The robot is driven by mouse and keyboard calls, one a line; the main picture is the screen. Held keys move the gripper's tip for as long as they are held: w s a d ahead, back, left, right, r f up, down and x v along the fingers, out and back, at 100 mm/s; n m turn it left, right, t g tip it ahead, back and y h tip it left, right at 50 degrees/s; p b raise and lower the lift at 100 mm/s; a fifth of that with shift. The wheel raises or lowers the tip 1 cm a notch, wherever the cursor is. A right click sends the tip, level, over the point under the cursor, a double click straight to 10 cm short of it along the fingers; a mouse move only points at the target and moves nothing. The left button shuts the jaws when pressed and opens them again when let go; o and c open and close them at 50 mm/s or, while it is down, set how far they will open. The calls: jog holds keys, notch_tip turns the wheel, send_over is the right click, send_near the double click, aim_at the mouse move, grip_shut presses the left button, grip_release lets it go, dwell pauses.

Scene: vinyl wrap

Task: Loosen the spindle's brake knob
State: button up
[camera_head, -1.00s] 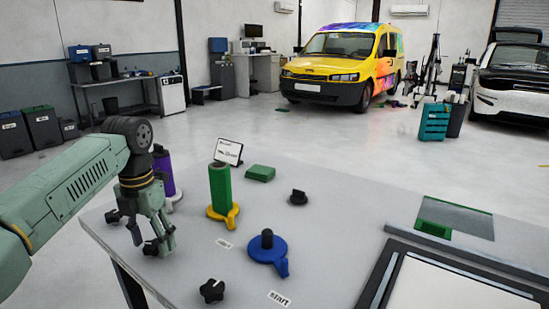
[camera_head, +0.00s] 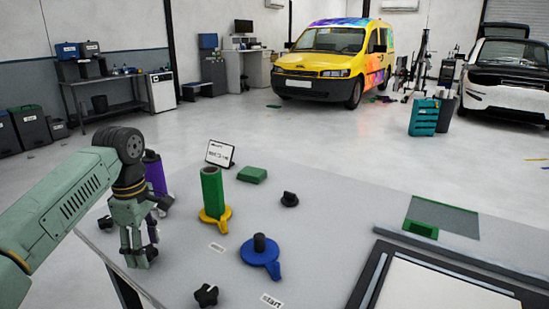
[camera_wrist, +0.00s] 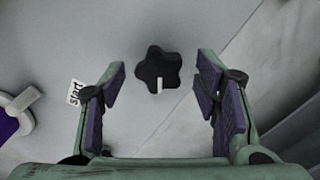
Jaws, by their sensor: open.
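My gripper (camera_head: 138,262) is open and empty, over the left part of the grey table. In the wrist view, a black star-shaped knob (camera_wrist: 158,68) with a white mark lies ahead, between the lines of the two spread purple-padded fingers. They do not touch it. A dark piece (camera_head: 105,222) beside my gripper in the head view may be this knob; I cannot be sure. A purple spindle (camera_head: 154,175) stands behind my gripper. A green spindle (camera_head: 211,192) on a yellow base and a blue base (camera_head: 260,256) with a black post stand to the right.
Another black star-shaped knob (camera_head: 206,294) lies near the front edge, by a "start" label (camera_head: 272,301). A black knob (camera_head: 290,199), a green block (camera_head: 252,174) and a small sign (camera_head: 220,153) are farther back. A framed panel (camera_head: 440,285) fills the right front.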

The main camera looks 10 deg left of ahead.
aim_at(147, 250)
jog(key=m+p, duration=0.1)
jog(key=m, duration=0.4)
jog(key=shift+r+m, duration=0.1)
jog(key=shift+m, duration=0.2)
jog(key=shift+r+m, duration=0.3)
jog(key=shift+r, duration=0.05)
notch_tip(147, 250, up, 10)
jog(key=b, duration=0.2)
jog(key=w+d+t+h, duration=0.4)
jog(key=w+d, duration=0.5)
jog(key=d, duration=0.5)
jog(key=w+d+r+t+h+b, duration=0.1)
jog(key=d+r+h, duration=0.4)
jog(key=d, duration=0.8)
notch_tip(147, 250, up, 2)
jog(key=shift+w+r+m+t+b, duration=0.1)
jog(key=shift+w+m+t+b, duration=0.25)
jog(key=shift+t+b, duration=0.3)
jog(key=shift+s, duration=0.1)
